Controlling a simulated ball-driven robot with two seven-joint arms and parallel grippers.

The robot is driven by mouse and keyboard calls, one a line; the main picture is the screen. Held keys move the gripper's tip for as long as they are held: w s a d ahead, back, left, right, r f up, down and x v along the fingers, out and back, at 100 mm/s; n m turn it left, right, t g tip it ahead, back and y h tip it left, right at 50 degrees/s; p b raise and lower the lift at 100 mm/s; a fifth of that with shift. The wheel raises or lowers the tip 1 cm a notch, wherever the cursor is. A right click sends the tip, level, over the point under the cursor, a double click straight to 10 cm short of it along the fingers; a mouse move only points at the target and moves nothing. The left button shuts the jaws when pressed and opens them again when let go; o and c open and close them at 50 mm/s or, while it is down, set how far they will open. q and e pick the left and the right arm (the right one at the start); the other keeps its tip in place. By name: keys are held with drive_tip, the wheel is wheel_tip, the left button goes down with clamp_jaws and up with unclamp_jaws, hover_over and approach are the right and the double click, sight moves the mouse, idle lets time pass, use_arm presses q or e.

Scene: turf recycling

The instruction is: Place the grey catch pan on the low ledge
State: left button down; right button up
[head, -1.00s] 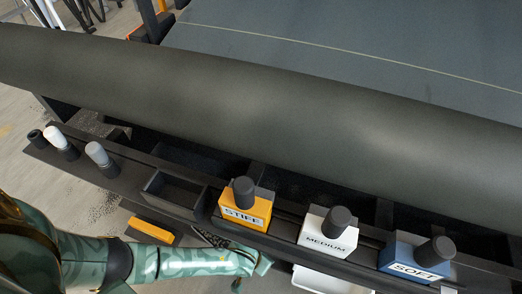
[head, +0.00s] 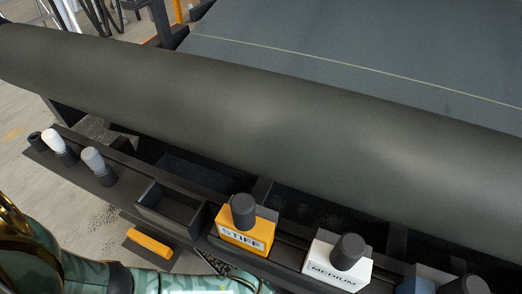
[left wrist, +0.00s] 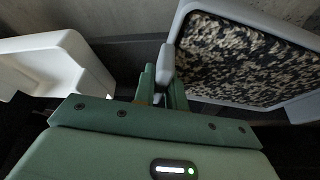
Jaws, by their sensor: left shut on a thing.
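The grey catch pan (left wrist: 177,28) is at the upper right of the left wrist view. It has a pale grey rim and holds dark and tan speckled granules. My green left gripper (left wrist: 162,78) is shut on its near-left rim. In the head view only part of my left arm shows at the bottom edge; the gripper is out of frame there. I cannot pick out the low ledge with certainty in either view. My right gripper is not in view.
A white tray (left wrist: 88,62) stands left of my gripper. In the head view, a dark rail carries an empty bin (head: 150,212) and blocks marked STIFF (head: 240,240) and MEDIUM (head: 335,277). A large dark roll (head: 250,120) lies behind. A yellow-orange bar (head: 150,243) lies below the rail.

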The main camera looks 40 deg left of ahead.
use_arm(q)
drive_tip(key=shift+f, duration=0.25)
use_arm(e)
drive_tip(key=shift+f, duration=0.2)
use_arm(q)
drive_tip(key=c, duration=1)
unclamp_jaws()
drive_tip(key=shift+c, duration=0.2)
